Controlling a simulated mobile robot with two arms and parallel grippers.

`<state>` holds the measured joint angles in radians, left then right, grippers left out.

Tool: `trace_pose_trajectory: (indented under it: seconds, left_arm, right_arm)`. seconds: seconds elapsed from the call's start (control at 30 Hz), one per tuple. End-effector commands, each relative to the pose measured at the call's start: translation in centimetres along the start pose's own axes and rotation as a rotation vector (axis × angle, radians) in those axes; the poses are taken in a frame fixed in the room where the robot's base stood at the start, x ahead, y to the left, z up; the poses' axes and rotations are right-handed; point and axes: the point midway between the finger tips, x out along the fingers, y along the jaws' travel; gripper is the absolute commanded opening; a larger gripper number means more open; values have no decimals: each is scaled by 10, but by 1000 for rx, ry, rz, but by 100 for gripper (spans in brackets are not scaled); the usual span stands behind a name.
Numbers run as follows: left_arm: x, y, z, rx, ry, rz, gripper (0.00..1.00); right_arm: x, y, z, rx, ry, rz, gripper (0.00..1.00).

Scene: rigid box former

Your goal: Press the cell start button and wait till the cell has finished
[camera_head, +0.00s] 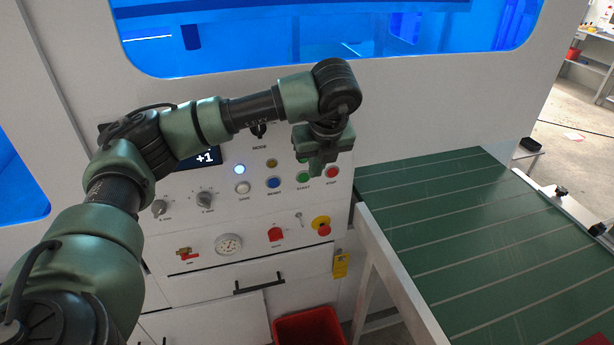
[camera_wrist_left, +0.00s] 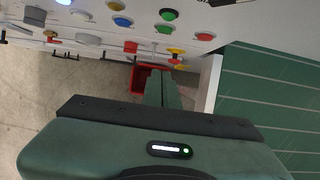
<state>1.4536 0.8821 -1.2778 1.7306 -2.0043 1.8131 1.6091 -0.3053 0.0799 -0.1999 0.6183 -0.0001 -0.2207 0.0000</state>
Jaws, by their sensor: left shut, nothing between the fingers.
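The green start button (camera_head: 303,177) is on the white control panel, in the lower button row between the blue reset button (camera_head: 273,182) and the red stop button (camera_head: 332,172). It also shows near the top of the left wrist view (camera_wrist_left: 163,29). My left gripper (camera_head: 316,170) is shut and empty, in front of the panel close to the start button. In the left wrist view its fingers (camera_wrist_left: 163,90) show below the button row; I cannot tell whether they touch the panel. My right gripper is not in view.
The panel also has a white button (camera_head: 242,187), a lit lamp (camera_head: 239,169), knobs, a gauge (camera_head: 229,244) and a red-on-yellow emergency stop (camera_head: 321,225). A green conveyor (camera_head: 470,230) runs at the right. A red bin (camera_head: 308,328) stands below.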

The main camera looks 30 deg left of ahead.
Motion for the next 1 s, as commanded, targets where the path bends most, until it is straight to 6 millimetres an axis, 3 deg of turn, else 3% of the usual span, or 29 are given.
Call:
trace_pose_trajectory:
  seconds: [0.17,0.47,0.7,1.0]
  left_arm:
    - [26,2,1,1,4,6,0]
    - [90,2,0,2,4,6,0]
    - [102,0,30,0,2,2,0]
    - [108,1,37,1,1,1,0]
  right_arm:
    - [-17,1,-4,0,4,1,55]
    - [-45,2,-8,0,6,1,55]
    - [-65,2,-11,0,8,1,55]
    - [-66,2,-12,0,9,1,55]
